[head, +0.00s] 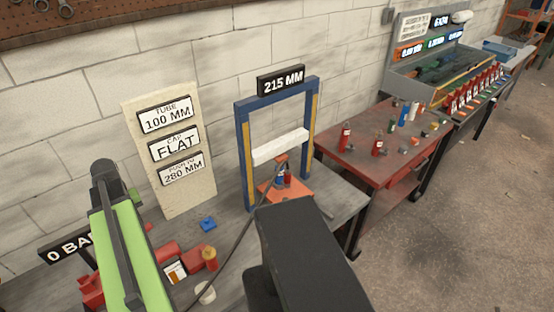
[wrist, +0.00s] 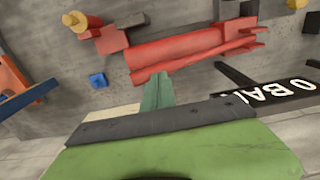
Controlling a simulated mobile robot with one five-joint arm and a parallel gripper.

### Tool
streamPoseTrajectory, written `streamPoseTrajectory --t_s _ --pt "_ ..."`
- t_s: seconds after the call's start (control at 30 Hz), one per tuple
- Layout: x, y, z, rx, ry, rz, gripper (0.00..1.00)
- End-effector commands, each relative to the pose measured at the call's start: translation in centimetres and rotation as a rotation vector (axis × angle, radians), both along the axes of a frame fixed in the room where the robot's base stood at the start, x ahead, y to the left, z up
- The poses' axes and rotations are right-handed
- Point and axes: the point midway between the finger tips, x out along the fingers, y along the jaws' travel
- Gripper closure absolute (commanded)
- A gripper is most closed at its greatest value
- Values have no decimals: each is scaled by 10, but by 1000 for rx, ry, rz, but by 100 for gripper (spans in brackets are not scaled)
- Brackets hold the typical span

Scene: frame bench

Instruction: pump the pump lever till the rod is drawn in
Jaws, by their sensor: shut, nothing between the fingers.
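The red pump (wrist: 190,52) lies across the upper middle of the wrist view, with a forked end at right. In the head view, part of the red pump (head: 168,254) shows at lower left, partly behind my green arm. I cannot tell the lever apart from the pump body. My gripper (wrist: 157,90) is shut and empty; its tip is close to the pump's near edge in the wrist view, contact unclear. A blue press frame (head: 243,150) holds a white crossbar (head: 280,147). The rod is not clearly made out.
A "0 BAR" sign (wrist: 285,92) stands beside the pump. A "215 MM" sign (head: 281,80) tops the frame. A small blue block (head: 208,223) and a brass-coloured fitting (head: 210,256) lie near the pump. A red table (head: 355,160) stands at right.

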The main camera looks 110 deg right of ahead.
Motion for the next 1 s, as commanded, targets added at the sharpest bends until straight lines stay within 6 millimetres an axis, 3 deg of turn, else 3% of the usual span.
streamPoseTrajectory --t_s 1.0 --pt "0 0 -107 0 -1 1 100"
